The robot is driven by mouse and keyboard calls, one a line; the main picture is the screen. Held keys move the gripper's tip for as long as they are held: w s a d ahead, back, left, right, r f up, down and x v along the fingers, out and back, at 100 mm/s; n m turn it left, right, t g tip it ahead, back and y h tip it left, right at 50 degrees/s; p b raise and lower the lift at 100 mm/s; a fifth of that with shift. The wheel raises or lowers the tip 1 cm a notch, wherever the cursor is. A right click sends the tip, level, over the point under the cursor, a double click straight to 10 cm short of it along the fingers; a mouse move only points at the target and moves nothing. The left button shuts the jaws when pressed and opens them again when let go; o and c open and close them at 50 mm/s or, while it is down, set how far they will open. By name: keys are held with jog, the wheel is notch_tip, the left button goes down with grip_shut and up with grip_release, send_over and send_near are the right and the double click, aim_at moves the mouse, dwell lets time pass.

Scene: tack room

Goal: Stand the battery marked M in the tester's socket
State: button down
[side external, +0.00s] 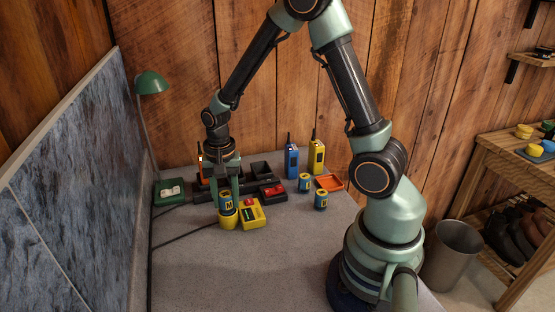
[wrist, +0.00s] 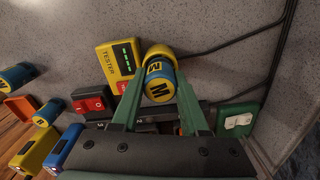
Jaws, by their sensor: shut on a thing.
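The battery marked M (side external: 226,202), blue with yellow, is upright between the fingers of my gripper (side external: 228,204). The wrist view shows its M label (wrist: 158,90) with my gripper (wrist: 161,86) shut around it. Its lower end is at the tester's round yellow socket (side external: 229,222); I cannot tell whether it is seated or just above. The yellow tester (side external: 253,216) lies beside the socket. Its screen, in the wrist view (wrist: 124,57), shows green bars.
Two other batteries (side external: 305,183) (side external: 321,201) stand to the right, near an orange tray (side external: 329,182). A blue radio (side external: 291,161) and a yellow radio (side external: 317,157) stand behind. A red-switched black box (side external: 272,191) and a green box (side external: 169,193) flank the gripper. The front table is clear except cables.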

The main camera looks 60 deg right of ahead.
aim_at(225, 194)
jog(key=shift+f, duration=0.65)
jog(key=c, duration=0.7)
grip_release()
jog(key=shift+r, duration=0.15)
jog(key=shift+r, duration=5.4)
jog(key=s+a+r+n+t, duration=0.4)
jog(key=s+r+n, duration=0.4)
jog(key=n, duration=0.3)
jog(key=shift+s+r+n+t, duration=0.2)
jog(key=shift+r+n+t, duration=0.2)
jog(key=shift+r+t, duration=0.45)
